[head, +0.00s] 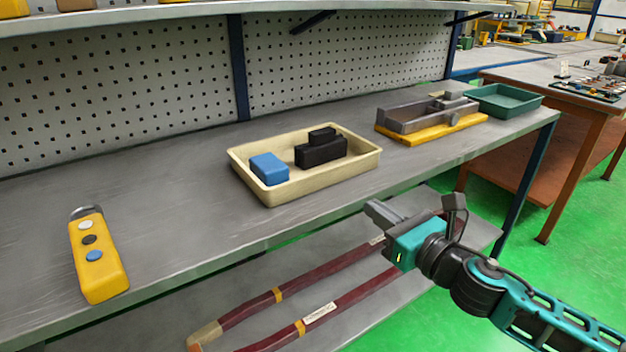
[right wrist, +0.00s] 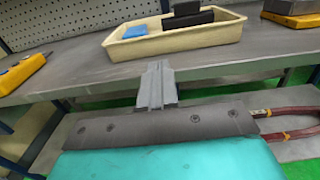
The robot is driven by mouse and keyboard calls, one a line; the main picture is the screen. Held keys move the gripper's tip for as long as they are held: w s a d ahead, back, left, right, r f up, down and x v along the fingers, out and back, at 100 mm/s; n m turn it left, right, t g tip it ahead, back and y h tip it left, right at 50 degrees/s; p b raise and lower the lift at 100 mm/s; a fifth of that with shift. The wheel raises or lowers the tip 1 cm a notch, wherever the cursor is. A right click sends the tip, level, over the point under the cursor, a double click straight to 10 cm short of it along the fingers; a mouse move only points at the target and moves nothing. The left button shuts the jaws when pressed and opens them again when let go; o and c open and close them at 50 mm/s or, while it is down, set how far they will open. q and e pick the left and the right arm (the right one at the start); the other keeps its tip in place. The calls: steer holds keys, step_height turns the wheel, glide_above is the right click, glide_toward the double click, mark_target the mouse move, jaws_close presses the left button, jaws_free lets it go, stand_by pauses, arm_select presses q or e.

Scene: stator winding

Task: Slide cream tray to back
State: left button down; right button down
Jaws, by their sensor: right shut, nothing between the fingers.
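The cream tray (head: 275,197) sits near the middle of the grey bench, close to its front edge, with a gap of bare bench behind it. It holds a blue block (head: 269,168) at its left and black blocks (head: 320,150) toward its right. The tray also shows at the top of the right wrist view (right wrist: 180,41). My right gripper (head: 374,212) is in front of the bench edge, to the right of and nearer than the tray, apart from it. Its fingers are shut and empty; they show in the right wrist view (right wrist: 157,84). My left gripper is out of view.
A yellow control box (head: 97,262) lies at the bench's left. A grey vise on a yellow base (head: 432,133) and a green tray (head: 505,101) are at the right. A perforated panel (head: 340,60) stands behind. Dark red bars (head: 335,304) lie on the lower shelf.

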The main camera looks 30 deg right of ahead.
mark_target(323, 170)
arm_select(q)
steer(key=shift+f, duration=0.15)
arm_select(e)
steer(key=w, duration=0.9)
steer(key=w+a, duration=0.1)
steer(key=w, duration=0.3)
steer(key=shift+w, duration=0.4)
steer(key=shift+w, duration=0.1)
